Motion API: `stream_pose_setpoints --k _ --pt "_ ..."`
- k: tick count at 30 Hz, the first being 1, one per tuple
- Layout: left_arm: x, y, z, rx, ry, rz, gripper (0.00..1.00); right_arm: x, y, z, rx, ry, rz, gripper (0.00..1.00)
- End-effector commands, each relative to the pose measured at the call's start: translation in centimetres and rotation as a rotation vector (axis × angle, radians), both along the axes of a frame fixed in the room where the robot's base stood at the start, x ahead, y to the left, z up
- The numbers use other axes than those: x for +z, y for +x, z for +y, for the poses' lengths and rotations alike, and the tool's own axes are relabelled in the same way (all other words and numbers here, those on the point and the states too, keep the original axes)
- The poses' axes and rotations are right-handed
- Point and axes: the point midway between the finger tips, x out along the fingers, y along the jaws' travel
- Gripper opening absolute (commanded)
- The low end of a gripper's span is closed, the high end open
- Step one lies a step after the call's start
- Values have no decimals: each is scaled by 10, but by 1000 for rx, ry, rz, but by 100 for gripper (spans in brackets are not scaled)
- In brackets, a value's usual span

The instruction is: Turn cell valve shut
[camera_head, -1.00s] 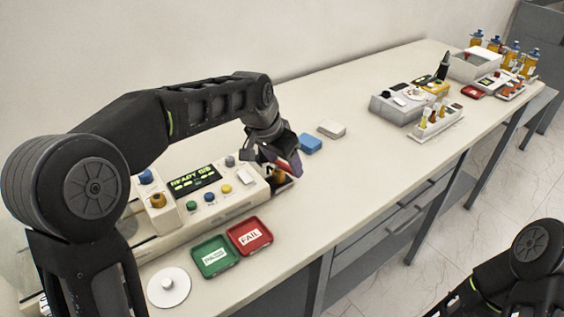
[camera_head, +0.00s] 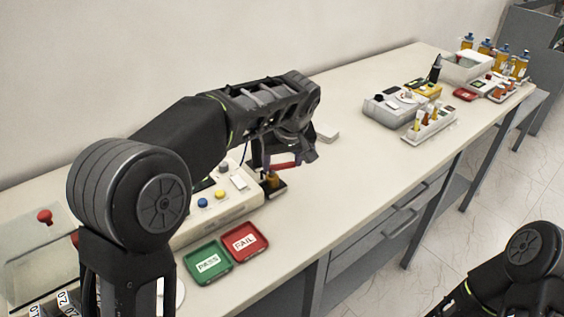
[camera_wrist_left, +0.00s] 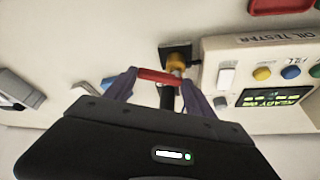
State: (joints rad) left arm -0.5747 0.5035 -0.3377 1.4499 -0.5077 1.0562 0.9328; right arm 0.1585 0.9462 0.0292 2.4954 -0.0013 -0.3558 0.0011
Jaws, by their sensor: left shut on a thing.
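The oil tester (camera_head: 218,205) is a cream box partly hidden behind my left arm; it also shows in the wrist view (camera_wrist_left: 268,55) with coloured buttons and a lit display. At its end an amber fitting (camera_head: 273,181) stands on a dark square base. The fitting also shows in the wrist view (camera_wrist_left: 176,62), with a red handle (camera_wrist_left: 158,77) in front of it. My left gripper (camera_head: 284,160) is at this fitting, its purple fingers (camera_wrist_left: 160,84) shut on the red handle. My right arm shows at lower right; its gripper is out of view.
A green tray (camera_head: 207,263) and a red FAIL tray (camera_head: 246,242) lie in front of the tester. A glass tank with a red knob (camera_head: 44,216) is at left. Other devices (camera_head: 395,103) and bottles (camera_head: 486,47) stand farther right.

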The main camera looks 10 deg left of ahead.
Motion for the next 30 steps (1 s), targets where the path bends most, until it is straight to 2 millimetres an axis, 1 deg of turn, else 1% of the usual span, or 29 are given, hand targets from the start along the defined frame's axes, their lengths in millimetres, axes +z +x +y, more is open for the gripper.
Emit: stream_pose_setpoints --k 3,9,15,21,30 --pt "1 4 0 104 1 0 23 4 0 0 0 0 0 36" --pt "2 7 1 259 1 -1 23 9 0 0 0 0 1 36" --pt "1 10 2 360 -2 -1 23 13 0 0 0 0 1 36" --pt "1 10 3 404 -2 0 23 15 0 0 0 0 1 36" --pt "0 11 3 412 -3 -1 23 14 0 0 0 0 1 36"
